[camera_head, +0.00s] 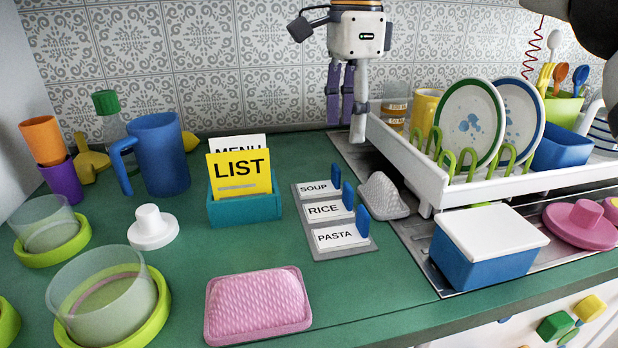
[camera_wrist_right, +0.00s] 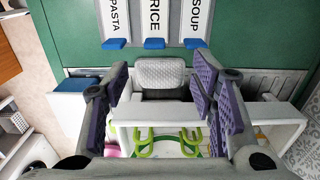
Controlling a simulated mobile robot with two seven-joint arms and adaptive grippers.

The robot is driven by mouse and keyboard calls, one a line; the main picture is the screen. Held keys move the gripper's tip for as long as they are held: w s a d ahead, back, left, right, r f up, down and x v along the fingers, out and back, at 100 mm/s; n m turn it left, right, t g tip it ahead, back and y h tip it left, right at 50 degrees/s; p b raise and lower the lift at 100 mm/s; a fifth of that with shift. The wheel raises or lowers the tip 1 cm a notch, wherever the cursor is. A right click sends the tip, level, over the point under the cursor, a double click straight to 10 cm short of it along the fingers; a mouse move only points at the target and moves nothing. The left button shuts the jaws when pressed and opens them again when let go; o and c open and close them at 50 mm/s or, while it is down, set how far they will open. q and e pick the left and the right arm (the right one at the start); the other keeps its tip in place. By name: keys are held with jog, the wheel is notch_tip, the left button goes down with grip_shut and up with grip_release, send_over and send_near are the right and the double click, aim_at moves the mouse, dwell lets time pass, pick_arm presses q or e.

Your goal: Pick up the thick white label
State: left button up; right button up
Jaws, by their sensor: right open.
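Three white labels stand on a grey tray (camera_head: 299,207) on the green counter: SOUP (camera_head: 313,188), RICE (camera_head: 323,210) and PASTA (camera_head: 335,237). Each has a blue tab at its right end. In the right wrist view PASTA (camera_wrist_right: 115,15), RICE (camera_wrist_right: 153,15) and SOUP (camera_wrist_right: 195,15) show at the top edge. I cannot tell which label is the thick one. My right gripper (camera_head: 346,125) is open and empty, fingers pointing down, behind the labels near the back wall. It also shows in the wrist view (camera_wrist_right: 160,100). My left gripper is not in view.
A grey ribbed piece (camera_head: 382,197) lies right of the labels. The white dish rack (camera_head: 440,196) and blue box with white lid (camera_head: 488,250) stand further right. A teal holder (camera_head: 243,209) with LIST and MENU cards is left. A pink sponge (camera_head: 257,303) lies in front.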

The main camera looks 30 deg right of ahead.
aim_at(348, 186)
jog(key=f, duration=0.8)
jog(key=s+f, duration=0.1)
jog(key=f, duration=0.3)
jog(key=shift+d, duration=0.15)
jog(key=c, duration=0.9)
